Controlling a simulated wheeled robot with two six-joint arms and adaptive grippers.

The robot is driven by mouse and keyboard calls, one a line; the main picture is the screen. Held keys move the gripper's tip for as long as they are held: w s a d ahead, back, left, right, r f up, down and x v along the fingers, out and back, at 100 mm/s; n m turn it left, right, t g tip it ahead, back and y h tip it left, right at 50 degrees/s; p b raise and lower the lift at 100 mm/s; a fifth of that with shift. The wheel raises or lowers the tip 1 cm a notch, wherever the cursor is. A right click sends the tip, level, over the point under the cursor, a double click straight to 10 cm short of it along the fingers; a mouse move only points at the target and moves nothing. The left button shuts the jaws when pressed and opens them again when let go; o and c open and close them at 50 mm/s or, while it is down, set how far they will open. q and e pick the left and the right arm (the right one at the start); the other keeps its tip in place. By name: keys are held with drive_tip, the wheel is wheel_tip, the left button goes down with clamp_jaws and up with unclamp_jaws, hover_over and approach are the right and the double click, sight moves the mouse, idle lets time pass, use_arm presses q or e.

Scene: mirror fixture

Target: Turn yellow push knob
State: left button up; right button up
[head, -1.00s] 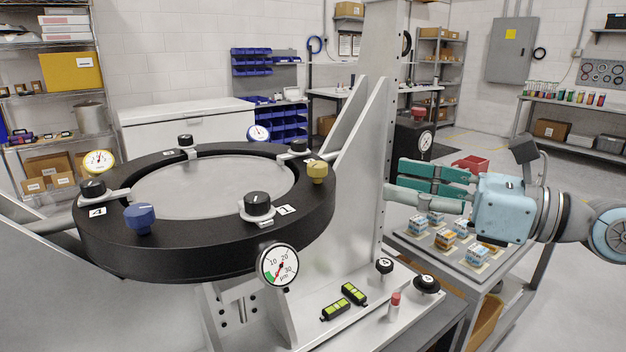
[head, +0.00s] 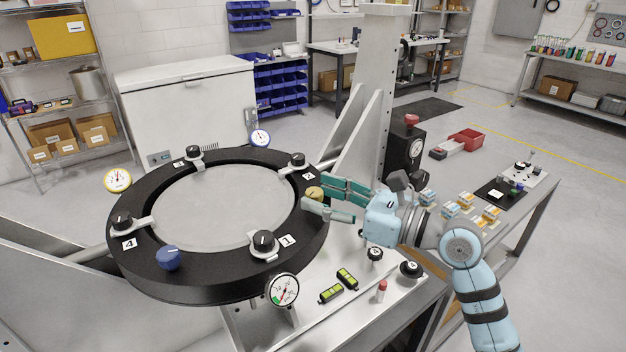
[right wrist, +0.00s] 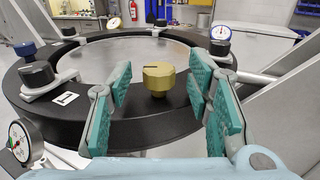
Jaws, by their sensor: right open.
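The yellow knob (head: 314,193) sits on the right side of the black ring (head: 205,287) of the mirror fixture. In the right wrist view the yellow knob (right wrist: 158,79) stands upright on the ring, centred between my green fingers. My right gripper (head: 328,200) is open, its fingers pointing left at the knob and partly overlapping it in the head view. In the right wrist view the right gripper (right wrist: 160,88) has a clear gap on each side of the knob, and I see no contact. My left gripper is not in view.
Black clamp knobs stand around the ring, one near label 1 (head: 264,241). A blue knob (head: 168,258) is at the front left. A dial gauge (head: 282,290) hangs at the front. The upright column (head: 378,100) stands behind my right gripper. Small boxes (head: 484,217) lie on the side table.

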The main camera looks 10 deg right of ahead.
drive_tip(key=shift+x, duration=1.2)
drive_tip(key=shift+s, duration=0.15)
drive_tip(key=c, duration=1.1)
drive_tip(key=shift+a, duration=0.1)
drive_tip(key=shift+f, duration=0.15)
drive_tip(key=shift+g+b, duration=0.3)
drive_tip(key=shift+b, duration=0.1)
drive_tip(key=n+g+y+b, duration=0.3)
drive_tip(key=b, duration=0.1)
drive_tip(key=shift+f+g, duration=0.1)
drive_tip(key=shift+g, duration=0.3)
drive_tip(key=n+g+y+b, duration=0.1)
drive_tip(key=n+g+b, duration=0.1)
drive_tip(key=g, duration=0.1)
drive_tip(key=shift+n, duration=0.3)
drive_tip(key=shift+n+g+y+b, duration=0.55)
drive_tip(key=shift+n+g, duration=0.55)
drive_tip(key=shift+g, duration=0.7)
